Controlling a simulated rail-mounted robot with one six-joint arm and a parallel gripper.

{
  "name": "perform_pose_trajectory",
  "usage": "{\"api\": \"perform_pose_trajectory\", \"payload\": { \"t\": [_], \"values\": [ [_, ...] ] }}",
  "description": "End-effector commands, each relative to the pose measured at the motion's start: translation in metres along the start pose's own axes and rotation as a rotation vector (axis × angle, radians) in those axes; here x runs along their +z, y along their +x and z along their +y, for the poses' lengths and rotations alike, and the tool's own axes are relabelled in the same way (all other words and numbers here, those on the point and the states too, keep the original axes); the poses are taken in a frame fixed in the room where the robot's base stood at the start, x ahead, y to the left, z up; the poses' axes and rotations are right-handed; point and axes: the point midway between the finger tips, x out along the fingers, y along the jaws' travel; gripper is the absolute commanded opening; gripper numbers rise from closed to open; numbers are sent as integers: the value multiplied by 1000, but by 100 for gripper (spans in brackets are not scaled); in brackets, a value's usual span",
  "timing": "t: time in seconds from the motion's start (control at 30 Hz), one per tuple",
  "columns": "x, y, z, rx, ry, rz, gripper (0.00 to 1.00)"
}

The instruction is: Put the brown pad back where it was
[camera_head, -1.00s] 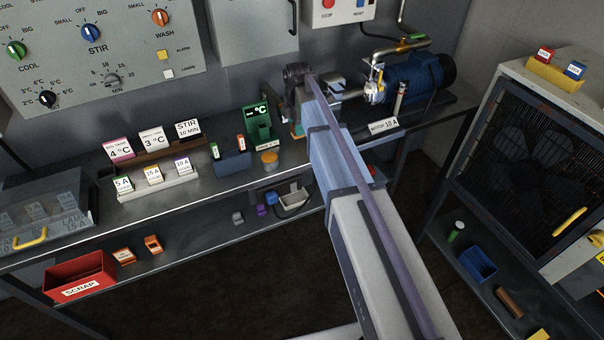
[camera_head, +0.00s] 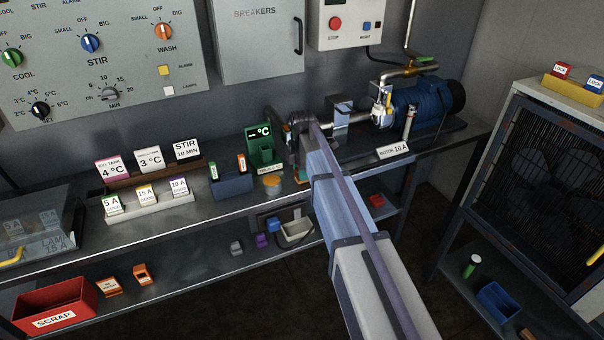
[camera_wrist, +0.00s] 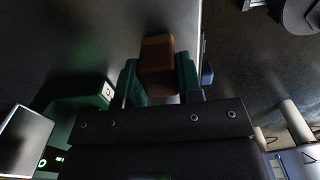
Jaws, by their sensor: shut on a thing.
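The brown pad (camera_wrist: 157,52) is a small brown block in the wrist view. My gripper (camera_wrist: 159,78) is shut on it, with one green finger on each side. The pad sticks out beyond the fingertips, over a dark grey surface; I cannot tell whether it touches that surface. In the head view my arm reaches to the back of the bench, beside the green °C display stand (camera_head: 262,148) and left of the pump and blue motor (camera_head: 428,103). My arm mostly hides the gripper and pad there.
An orange-topped round item (camera_head: 271,180) and a blue holder (camera_head: 232,186) stand left of my wrist. A rack of white cards (camera_head: 150,203) is farther left. A red SCRAP bin (camera_head: 55,305) and a grey-white tray (camera_head: 297,231) are on the lower shelf. A caged fan (camera_head: 540,165) stands right.

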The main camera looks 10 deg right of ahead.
Motion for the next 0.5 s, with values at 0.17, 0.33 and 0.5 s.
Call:
{"api": "perform_pose_trajectory", "payload": {
  "t": [0.17, 0.33, 0.5],
  "values": [
    [0, 3, 0, 0, 0, 0, 39],
    [0, 3, 0, 0, 0, 0, 56],
    [0, 3, 0, 0, 0, 0, 59]
  ]
}}
